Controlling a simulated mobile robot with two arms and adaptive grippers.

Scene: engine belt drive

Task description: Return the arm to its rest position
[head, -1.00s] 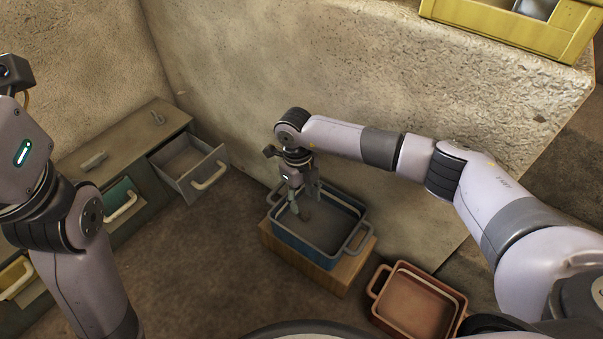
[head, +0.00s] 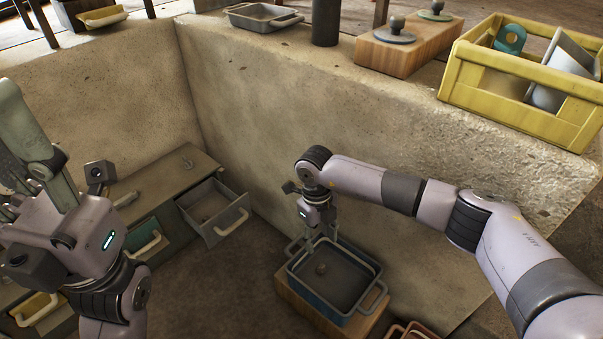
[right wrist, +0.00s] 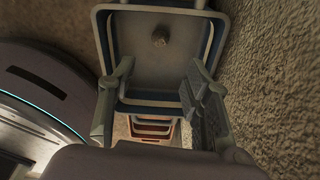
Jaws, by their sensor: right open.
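My right gripper (head: 320,238) points down above the far left part of a blue tray (head: 372,302), and its jaws are open and empty. In the right wrist view, the two fingers (right wrist: 160,105) stand well apart with the tray (right wrist: 160,101) beyond them. A small brown lump (head: 320,268) lies on the tray floor; it also shows in the right wrist view (right wrist: 160,40), clear of the fingers. My left gripper (head: 25,165) is at the left edge of the head view, pointing up and partly cut off; its jaw opening is unclear.
The tray sits on a wooden block (head: 300,305) beside a stone wall (head: 300,110). A grey drawer (head: 215,215) stands open in a cabinet at left. A red tray (head: 415,331) is at the bottom edge. A yellow crate (head: 480,95) stands on the ledge.

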